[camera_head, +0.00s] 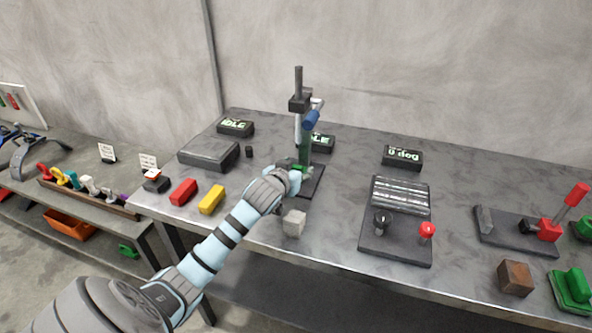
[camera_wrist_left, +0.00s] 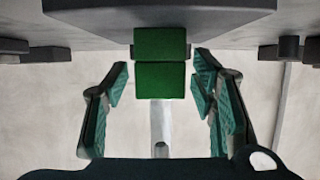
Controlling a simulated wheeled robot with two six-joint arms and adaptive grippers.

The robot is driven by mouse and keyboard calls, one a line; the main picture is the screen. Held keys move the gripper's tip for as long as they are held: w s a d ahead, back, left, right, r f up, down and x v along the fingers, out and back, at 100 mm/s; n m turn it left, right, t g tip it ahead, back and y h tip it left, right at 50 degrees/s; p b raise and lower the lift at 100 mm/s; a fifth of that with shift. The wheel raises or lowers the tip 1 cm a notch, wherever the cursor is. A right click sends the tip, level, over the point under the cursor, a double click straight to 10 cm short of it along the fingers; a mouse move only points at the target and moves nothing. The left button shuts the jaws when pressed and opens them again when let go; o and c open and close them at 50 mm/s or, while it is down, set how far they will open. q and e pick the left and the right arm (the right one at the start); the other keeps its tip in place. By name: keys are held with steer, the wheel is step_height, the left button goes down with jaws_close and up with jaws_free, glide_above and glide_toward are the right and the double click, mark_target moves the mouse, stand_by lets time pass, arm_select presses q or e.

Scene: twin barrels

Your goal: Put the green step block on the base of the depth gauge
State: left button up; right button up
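The depth gauge (camera_head: 298,103) stands at the middle of the bench, with a dark post, a blue part and a dark base (camera_head: 315,181). The green step block (camera_head: 301,168) appears to sit on that base, partly hidden by my left gripper (camera_head: 293,177). In the left wrist view the stepped green block (camera_wrist_left: 160,80) is between the spread fingers of my left gripper (camera_wrist_left: 157,88), with a gap on each side. A pale rod (camera_wrist_left: 159,127), apparently the gauge's spindle, lines up with the block. My right gripper is out of view.
A grey cube (camera_head: 293,222) stands close beside my left wrist. Red (camera_head: 183,191) and yellow (camera_head: 211,199) blocks lie to the left, near a dark plate (camera_head: 208,152). A fixture with black and red knobs (camera_head: 396,238) is to the right.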

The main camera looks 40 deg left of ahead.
arm_select(q)
steer(key=shift+s+r, duration=0.1)
steer(key=p+v, duration=0.3)
steer(key=v, duration=0.9)
